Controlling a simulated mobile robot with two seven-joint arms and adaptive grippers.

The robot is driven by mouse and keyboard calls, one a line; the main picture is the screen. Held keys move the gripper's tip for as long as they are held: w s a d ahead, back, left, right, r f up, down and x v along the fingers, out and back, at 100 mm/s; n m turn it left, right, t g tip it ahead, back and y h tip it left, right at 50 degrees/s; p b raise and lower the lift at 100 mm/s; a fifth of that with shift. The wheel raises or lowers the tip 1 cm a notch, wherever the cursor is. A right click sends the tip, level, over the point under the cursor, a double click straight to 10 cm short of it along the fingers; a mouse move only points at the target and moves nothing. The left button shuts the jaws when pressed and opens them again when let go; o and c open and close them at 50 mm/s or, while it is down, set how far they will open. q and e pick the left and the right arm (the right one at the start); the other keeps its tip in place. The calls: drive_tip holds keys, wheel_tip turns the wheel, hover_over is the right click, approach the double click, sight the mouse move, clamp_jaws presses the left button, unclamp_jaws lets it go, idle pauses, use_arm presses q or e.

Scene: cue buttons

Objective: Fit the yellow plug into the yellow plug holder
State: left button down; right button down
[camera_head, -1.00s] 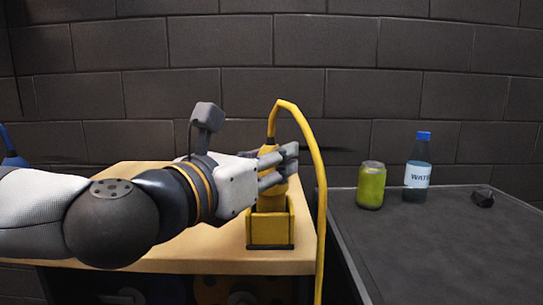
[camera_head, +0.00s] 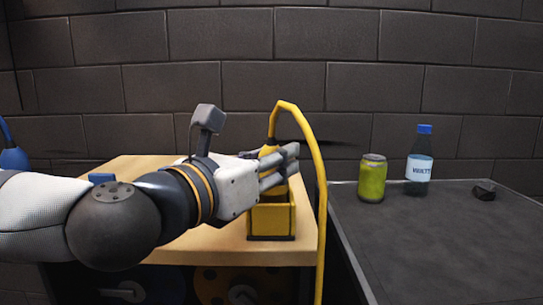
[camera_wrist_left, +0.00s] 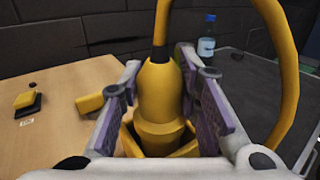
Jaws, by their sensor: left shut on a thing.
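The yellow plug (camera_head: 268,151) is upright, with a thick yellow cable (camera_head: 316,165) arching from its top. My left gripper (camera_head: 282,166) is shut on the plug, and its fingers hide much of it in the head view. The yellow plug holder (camera_head: 271,221) stands on the wooden table directly below the gripper. In the left wrist view the plug (camera_wrist_left: 160,100) is between the two fingers (camera_wrist_left: 158,72). Its lower end is between the walls of the holder (camera_wrist_left: 128,146); how deep it sits I cannot tell. My right gripper is not in view.
The wooden table (camera_head: 215,245) has a blue piece (camera_head: 101,178) at its left. The wrist view shows a yellow block on a black base (camera_wrist_left: 27,100) and another yellow piece (camera_wrist_left: 90,103). A green can (camera_head: 372,178) and a water bottle (camera_head: 419,165) stand on the dark table (camera_head: 430,235).

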use_arm(q)
drive_tip(key=shift+f, duration=0.1)
drive_tip(key=c, duration=1.1)
unclamp_jaws()
drive_tip(key=v, duration=0.7)
drive_tip(key=shift+s, duration=0.2)
drive_tip(key=shift+a+f, duration=0.1)
drive_tip(key=shift+a, duration=0.05)
